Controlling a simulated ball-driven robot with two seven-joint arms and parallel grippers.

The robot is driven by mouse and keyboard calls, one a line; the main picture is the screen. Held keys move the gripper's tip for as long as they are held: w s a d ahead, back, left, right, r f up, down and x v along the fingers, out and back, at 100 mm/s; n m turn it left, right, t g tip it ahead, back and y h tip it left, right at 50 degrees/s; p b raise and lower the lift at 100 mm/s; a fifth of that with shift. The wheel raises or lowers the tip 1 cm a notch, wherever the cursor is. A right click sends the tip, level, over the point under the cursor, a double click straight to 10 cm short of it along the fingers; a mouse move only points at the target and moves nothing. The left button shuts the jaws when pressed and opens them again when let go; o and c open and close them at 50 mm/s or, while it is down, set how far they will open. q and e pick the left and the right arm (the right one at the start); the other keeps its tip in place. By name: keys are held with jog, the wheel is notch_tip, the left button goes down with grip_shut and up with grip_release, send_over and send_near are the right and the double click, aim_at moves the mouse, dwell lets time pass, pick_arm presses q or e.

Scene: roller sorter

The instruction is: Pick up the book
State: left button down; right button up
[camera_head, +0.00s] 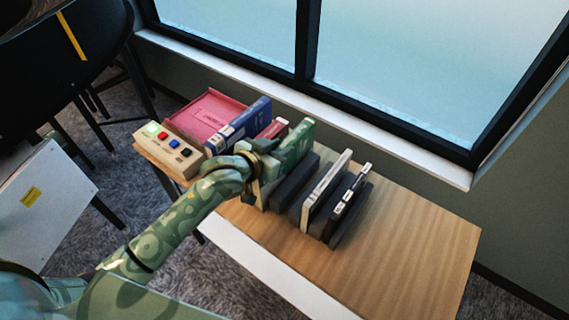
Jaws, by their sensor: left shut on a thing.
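Several books stand upright in a row on the wooden table. A blue book (240,124) is at the left, then a red book (276,128), a green book (299,138), a white book (328,176) and a black book (350,193). My left gripper (262,167) is at the near end of the green book and shut on it. My arm and hand hide the fingertips and the book's lower part. I cannot tell whether the book is clear of the table. My right gripper is out of view.
A beige box (166,148) with coloured buttons and a pink-red tray (207,116) are at the table's left end. Dark dividers (294,181) stand among the books. The wooden table (418,235) is bare at the right. A window sill (400,150) runs behind.

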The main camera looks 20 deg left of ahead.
pick_arm(q)
jog(key=shift+r, duration=0.1)
notch_tip(320, 180, up, 10)
jog(key=p, duration=0.3)
dwell(0.5)
